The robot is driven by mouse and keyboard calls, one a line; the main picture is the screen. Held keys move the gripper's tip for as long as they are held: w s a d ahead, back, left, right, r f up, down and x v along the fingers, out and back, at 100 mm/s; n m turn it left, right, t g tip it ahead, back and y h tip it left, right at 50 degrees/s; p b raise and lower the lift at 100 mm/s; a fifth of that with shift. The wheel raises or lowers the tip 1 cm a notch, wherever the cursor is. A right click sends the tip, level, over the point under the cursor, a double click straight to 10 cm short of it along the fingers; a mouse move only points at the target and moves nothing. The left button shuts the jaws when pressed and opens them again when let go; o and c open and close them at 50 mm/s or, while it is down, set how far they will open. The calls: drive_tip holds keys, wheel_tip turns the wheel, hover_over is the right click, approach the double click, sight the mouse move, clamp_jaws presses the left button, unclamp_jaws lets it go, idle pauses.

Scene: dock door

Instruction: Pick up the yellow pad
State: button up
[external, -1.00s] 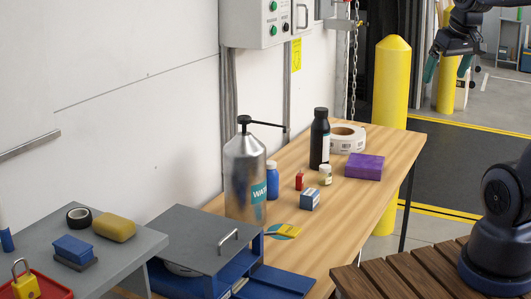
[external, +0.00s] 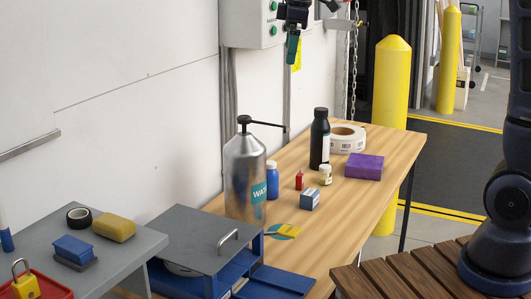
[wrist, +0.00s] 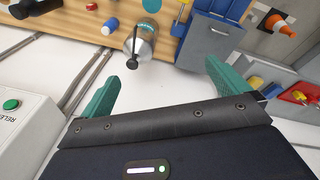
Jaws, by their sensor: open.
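A yellow pad (external: 114,228), a rounded block, lies on the grey table (external: 142,246) at the left of the external view. It stands apart from my gripper and nothing covers it there. My gripper (external: 292,46), with teal fingers, hangs high in front of the control box, far up and to the right of the pad. The wrist view shows its two fingers (wrist: 162,72) spread apart with nothing between them.
A black tape roll (external: 79,217), a blue block (external: 73,248) and a red tray (external: 50,291) with a yellow padlock (external: 25,280) are near the pad.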

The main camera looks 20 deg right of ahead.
drive_tip(key=s+a+f+n+g, duration=0.1)
drive_tip(key=s+a+f+n, duration=0.25)
drive_tip(key=a, duration=0.85)
drive_tip(key=s+a+f+n, duration=0.3)
drive_tip(key=a+f, duration=0.2)
drive_tip(key=a, duration=0.7)
drive_tip(key=s+a+f+n+g, duration=0.1)
drive_tip(key=s+a+f+n, duration=0.25)
drive_tip(key=a, duration=0.85)
drive_tip(key=s+a+f+n, duration=0.1)
drive_tip(key=s+a+f, duration=0.1)
drive_tip(key=s+a, duration=0.1)
drive_tip(key=s+a+f, duration=0.3)
drive_tip(key=s+a+f+n+h, duration=0.1)
drive_tip(key=s+a+f, duration=0.2)
drive_tip(key=shift+a+n, duration=0.3)
drive_tip(key=shift+a, duration=0.1)
hover_over(112, 220)
drive_tip(key=f, duration=0.5)
drive_tip(key=shift+s+a, duration=0.1)
drive_tip(key=shift+a, duration=0.1)
drive_tip(key=shift+d+f, duration=0.15)
drive_tip(key=shift+f, duration=1.15)
drive_tip(key=shift+d+f, duration=0.15)
drive_tip(key=shift+f, duration=1.1)
drive_tip(key=shift+c, duration=0.2)
drive_tip(key=c, duration=0.8)
